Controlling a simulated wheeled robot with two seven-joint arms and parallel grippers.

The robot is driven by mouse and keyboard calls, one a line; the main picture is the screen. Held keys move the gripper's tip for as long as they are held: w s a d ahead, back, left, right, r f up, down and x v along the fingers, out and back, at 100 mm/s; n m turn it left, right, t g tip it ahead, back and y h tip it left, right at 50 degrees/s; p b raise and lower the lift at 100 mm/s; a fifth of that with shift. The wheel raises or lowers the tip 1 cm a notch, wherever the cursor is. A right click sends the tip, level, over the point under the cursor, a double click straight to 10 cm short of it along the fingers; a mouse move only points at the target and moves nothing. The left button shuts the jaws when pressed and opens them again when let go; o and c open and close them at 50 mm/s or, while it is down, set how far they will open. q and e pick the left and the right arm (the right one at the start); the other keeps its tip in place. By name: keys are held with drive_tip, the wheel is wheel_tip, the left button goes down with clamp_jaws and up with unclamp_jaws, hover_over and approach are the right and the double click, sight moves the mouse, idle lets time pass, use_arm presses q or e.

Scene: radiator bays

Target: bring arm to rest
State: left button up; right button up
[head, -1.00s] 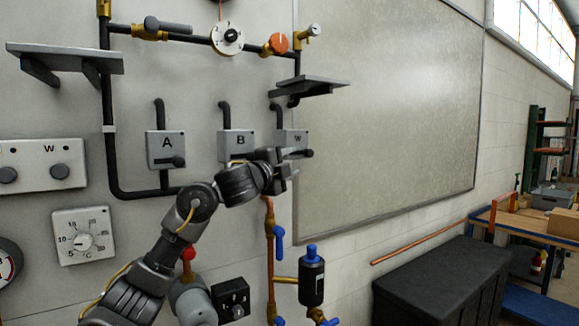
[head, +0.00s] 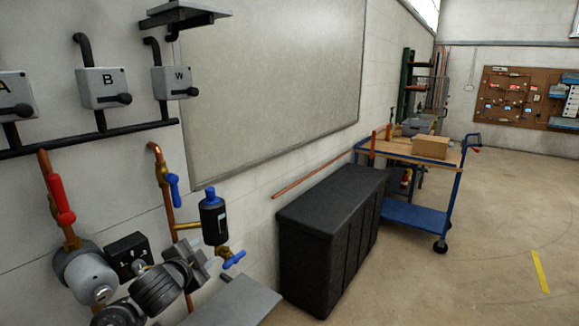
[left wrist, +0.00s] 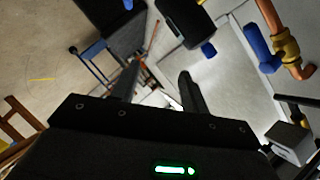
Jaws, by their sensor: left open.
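My left gripper (head: 202,262) shows low in the head view, at the end of my dark, jointed arm, in front of the lower wall pipes. In the left wrist view its two dark fingers (left wrist: 158,88) stand apart with nothing between them. It is open and empty. In the head view it appears beside the small black box with a dial (head: 128,257) and below the black cylinder (head: 214,218). I cannot tell the exact gap between them. My right gripper is not in view.
Switch boxes A, B (head: 103,88) and W (head: 174,82) are on the wall. Copper pipes carry a red lever (head: 61,200) and blue levers (head: 173,188). A grey shelf (head: 238,302) juts out below. A black chest (head: 333,235) and a blue trolley (head: 415,213) stand right; open floor lies beyond.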

use_arm(q)
drive_tip(key=s+f+n+g+y, duration=0.1)
drive_tip(key=s+f+n+g, duration=0.45)
drive_tip(key=s+f, duration=1.45)
drive_tip(key=s+a+f+n+g, duration=0.1)
drive_tip(key=s+f+n+g, duration=0.15)
drive_tip(key=s, duration=0.85)
drive_tip(key=s+a+f+n+g, duration=0.15)
drive_tip(key=s+f, duration=0.25)
drive_tip(key=s, duration=0.7)
wheel_tip(320, 180, down, 28)
drive_tip(key=s+g, duration=0.2)
drive_tip(key=s+a+f+g, duration=0.1)
drive_tip(key=s+a+f, duration=0.1)
drive_tip(key=s+f, duration=1.1)
drive_tip(key=s, duration=0.2)
drive_tip(key=shift+s+f+y, duration=0.15)
drive_tip(key=shift+s+y, duration=0.2)
drive_tip(key=shift+y, duration=0.05)
drive_tip(key=shift+g, duration=0.25)
